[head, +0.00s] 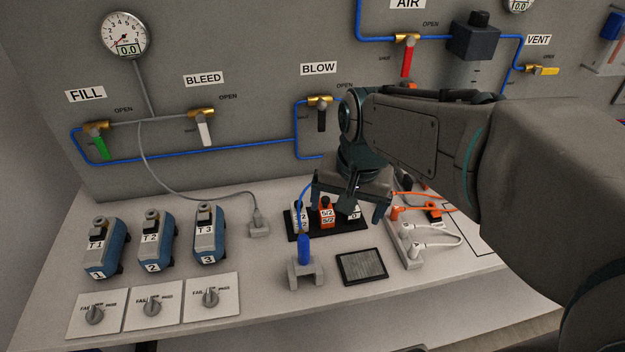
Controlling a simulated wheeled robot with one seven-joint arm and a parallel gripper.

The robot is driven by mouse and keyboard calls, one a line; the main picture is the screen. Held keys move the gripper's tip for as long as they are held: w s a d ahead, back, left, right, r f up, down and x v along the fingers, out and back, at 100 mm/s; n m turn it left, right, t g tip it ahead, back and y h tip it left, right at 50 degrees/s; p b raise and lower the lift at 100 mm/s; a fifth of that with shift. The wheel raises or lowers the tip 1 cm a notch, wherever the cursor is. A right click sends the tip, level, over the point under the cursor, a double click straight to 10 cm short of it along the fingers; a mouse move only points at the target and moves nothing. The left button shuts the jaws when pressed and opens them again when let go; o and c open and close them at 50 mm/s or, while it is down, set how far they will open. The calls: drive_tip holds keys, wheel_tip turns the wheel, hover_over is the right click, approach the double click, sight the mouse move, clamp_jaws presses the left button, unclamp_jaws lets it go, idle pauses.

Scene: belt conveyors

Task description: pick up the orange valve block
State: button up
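The orange valve block (327,217), labelled 5/2, stands on a black base (291,228) on the bench, between a pale block (300,217) on its left and another light block (353,213) marked 0 on its right. My gripper (348,208) points down over this row with its two fingers spread wide apart. The orange block shows between the fingers, nearer the left one. I see nothing held in the gripper. I cannot tell how high the fingertips are above the base. The gripper partly hides the tops of the blocks.
In front stand a grey holder with a blue-handled tool (304,262) and a dark mesh pad (362,266). A white power strip (410,247) with cables lies to the right. Units T1 to T3 (153,245) stand left. A panel with pipes and valves (250,120) rises behind.

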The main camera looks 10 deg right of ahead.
sight(325, 209)
drive_tip(key=w+f+m+g+b, duration=0.1)
drive_tip(key=w+f+m+g, duration=0.15)
drive_tip(key=w+m, duration=0.95)
drive_tip(key=shift+n+t, duration=0.25)
drive_tip(key=shift+n, duration=0.65)
drive_tip(key=f, duration=0.4)
drive_tip(key=w+f, duration=0.1)
drive_tip(key=f, duration=0.4)
drive_tip(key=w+f, duration=0.1)
drive_tip(key=f, duration=0.3)
drive_tip(key=shift+w+a+f, duration=0.1)
drive_tip(key=shift+w+f, duration=0.05)
drive_tip(key=shift+f, duration=0.25)
drive_tip(key=c, duration=1.2)
